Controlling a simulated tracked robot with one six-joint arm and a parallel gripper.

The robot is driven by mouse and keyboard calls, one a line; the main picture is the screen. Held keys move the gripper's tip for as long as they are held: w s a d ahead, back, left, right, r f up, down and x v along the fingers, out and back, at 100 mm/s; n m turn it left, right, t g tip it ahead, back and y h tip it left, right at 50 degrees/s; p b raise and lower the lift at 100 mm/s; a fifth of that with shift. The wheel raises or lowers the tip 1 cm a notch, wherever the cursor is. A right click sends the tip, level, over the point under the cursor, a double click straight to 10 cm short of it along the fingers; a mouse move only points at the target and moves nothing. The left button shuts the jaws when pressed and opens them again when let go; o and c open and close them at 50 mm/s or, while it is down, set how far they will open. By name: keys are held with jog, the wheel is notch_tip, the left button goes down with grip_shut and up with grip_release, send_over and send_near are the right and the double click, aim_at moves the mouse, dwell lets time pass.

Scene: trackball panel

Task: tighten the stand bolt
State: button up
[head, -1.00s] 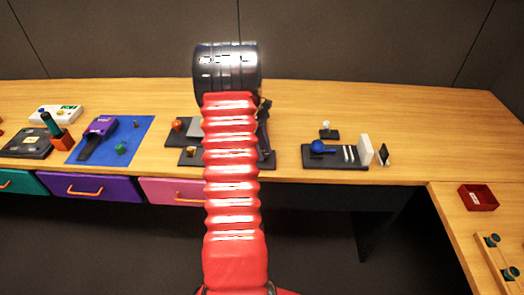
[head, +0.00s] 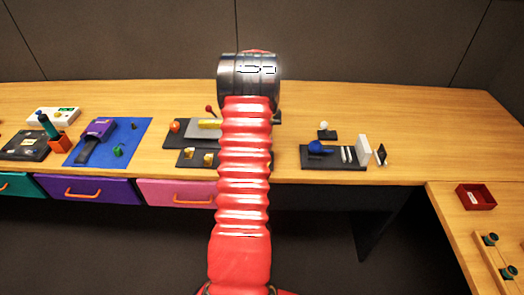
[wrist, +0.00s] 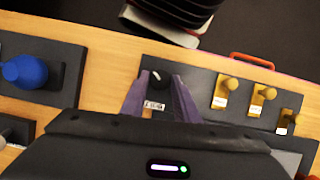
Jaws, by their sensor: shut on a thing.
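In the wrist view my gripper (wrist: 158,92) has its two purple-grey fingers on either side of a small dark round knob (wrist: 156,75) with a white mark, and is shut on it. The knob sits on a dark panel (wrist: 190,78), with a small white label (wrist: 153,106) just below it. I cannot read the label, nor tell whether this knob is the stand bolt. Several brass-coloured pegs, including one (wrist: 229,88) and another (wrist: 263,95), stand to the right on the panel with their own labels. In the head view my arm hides the gripper and the knob.
A blue ball (wrist: 25,72) on a dark plate lies left in the wrist view; it also shows in the head view (head: 317,147). A yellow bar (head: 209,124) lies on a plate left of my arm.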

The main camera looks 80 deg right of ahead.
jog(key=shift+s+d+m, duration=0.1)
jog(key=shift+m, duration=0.4)
jog(key=o, duration=1.1)
jog(key=shift+c, duration=0.2)
jog(key=shift+r, duration=0.1)
jog(key=v, duration=1.3)
jog(key=shift+s+r, duration=0.15)
jog(key=shift+r, duration=0.05)
jog(key=shift+d, duration=0.1)
